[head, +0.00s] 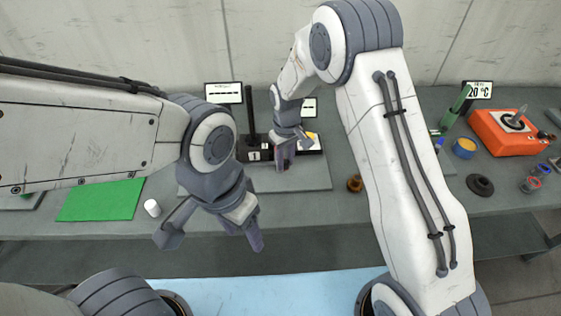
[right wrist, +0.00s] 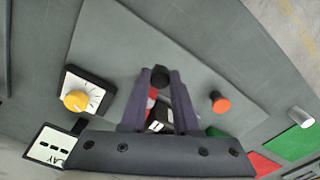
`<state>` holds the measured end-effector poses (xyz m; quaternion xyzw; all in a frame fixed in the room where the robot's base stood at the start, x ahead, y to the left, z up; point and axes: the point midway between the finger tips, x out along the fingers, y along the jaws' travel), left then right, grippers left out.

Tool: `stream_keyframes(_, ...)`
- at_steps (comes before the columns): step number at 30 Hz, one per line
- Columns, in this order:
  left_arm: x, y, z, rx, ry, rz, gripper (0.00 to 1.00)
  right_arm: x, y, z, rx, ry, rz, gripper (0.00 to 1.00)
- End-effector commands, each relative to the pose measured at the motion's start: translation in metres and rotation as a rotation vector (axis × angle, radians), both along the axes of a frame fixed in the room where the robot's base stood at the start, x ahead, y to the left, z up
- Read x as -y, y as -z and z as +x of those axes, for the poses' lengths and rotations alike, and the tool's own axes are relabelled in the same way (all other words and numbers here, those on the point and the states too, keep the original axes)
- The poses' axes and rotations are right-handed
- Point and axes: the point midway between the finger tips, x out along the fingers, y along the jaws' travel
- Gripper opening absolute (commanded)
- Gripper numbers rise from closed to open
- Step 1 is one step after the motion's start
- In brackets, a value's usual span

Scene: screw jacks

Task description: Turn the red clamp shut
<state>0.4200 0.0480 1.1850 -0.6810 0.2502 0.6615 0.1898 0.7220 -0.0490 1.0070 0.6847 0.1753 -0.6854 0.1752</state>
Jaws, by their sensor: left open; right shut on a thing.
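A red part (right wrist: 152,98), which looks like the red clamp, shows between the fingers of my right gripper in the right wrist view. A round black knob (right wrist: 160,77) sits at the fingertips, and a small white label marked 1 lies behind. My right gripper (head: 284,164) is shut on the clamp's black knob, above the grey board (head: 310,179); in the head view the gripper hides the clamp. The fingers hide much of the clamp in the wrist view, so its turn angle cannot be told. My left gripper (head: 212,241) is open and empty, in front of the bench edge.
A black post (head: 249,112) stands left of my right gripper. The wrist view shows a yellow dial (right wrist: 77,100) and an orange-red knob (right wrist: 221,103). A white cylinder (head: 152,208) and green mat (head: 100,201) lie left. An orange box (head: 508,133) stands right.

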Motion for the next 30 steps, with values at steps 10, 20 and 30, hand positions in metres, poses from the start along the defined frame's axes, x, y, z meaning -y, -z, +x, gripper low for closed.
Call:
stream_keyframes(10,0.0,0.008,0.0,0.0,0.0,0.0,0.59,0.016,0.0,0.007,0.003,-0.303,0.001,0.0)
stream_keyframes(20,0.0,0.011,0.0,0.0,0.001,0.0,0.59,0.024,-0.001,0.014,0.004,-0.493,0.0,0.0)
stream_keyframes(30,0.0,0.012,0.0,0.0,0.001,0.0,0.59,0.026,-0.001,0.016,0.005,-0.561,0.0,0.0)
